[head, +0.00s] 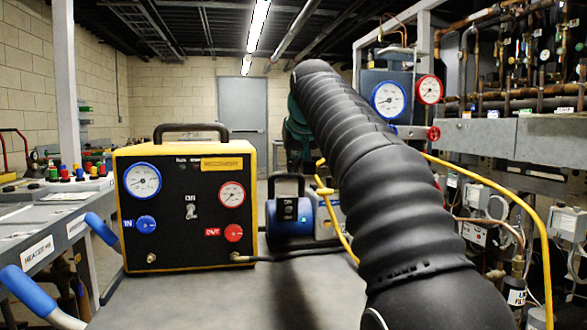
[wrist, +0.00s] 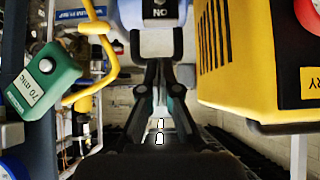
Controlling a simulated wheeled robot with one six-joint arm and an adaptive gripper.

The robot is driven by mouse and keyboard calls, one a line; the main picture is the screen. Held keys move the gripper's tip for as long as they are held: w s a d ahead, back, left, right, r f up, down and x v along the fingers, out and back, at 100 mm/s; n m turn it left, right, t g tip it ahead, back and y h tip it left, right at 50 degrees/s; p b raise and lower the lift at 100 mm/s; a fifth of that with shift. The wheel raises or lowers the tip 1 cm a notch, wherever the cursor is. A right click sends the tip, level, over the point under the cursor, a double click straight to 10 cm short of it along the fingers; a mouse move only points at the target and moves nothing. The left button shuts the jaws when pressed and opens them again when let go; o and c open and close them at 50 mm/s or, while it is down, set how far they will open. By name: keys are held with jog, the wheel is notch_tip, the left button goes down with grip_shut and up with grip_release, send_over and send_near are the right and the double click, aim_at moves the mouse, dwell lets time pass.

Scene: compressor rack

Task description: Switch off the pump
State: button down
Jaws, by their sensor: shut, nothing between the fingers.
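The pump (head: 274,228) is a small blue machine with a black handle and a black switch panel (head: 289,209). It stands on the bench, right of the yellow box. In the wrist view its panel (wrist: 160,10) is at the top edge, upside down, with a white ON label; the switch lever position is too small or cut off to tell. My gripper (wrist: 158,64) is shut and empty, its fingers reaching up toward the pump. I cannot tell whether they touch it. In the head view my black arm hides the gripper.
The yellow recovery box (head: 191,262) with gauges, knobs and its own switch stands left of the pump; it is close at right in the wrist view (wrist: 260,90). A yellow hose (head: 337,220) runs beside the pump. A green tagged part (wrist: 42,75) hangs at left.

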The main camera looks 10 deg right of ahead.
aim_at(288, 197)
jog(key=x, duration=0.6)
jog(key=shift+w+a+f+b, duration=0.1)
jog(key=shift+w+f+b, duration=0.15)
jog(key=shift+f+b, duration=0.05)
jog(key=shift+s+f+b, duration=0.15)
jog(key=shift+f+b, duration=0.15)
jog(key=shift+f, duration=0.25)
jog(key=shift+s+f+b, duration=0.15)
jog(key=shift+f+b, duration=0.1)
jog(key=shift+f, duration=0.25)
jog(key=shift+s+f+b, duration=0.35)
jog(key=shift+s+f, duration=0.2)
jog(key=shift+f, duration=0.25)
jog(key=shift+f+b, duration=0.1)
jog(key=shift+b, duration=0.2)
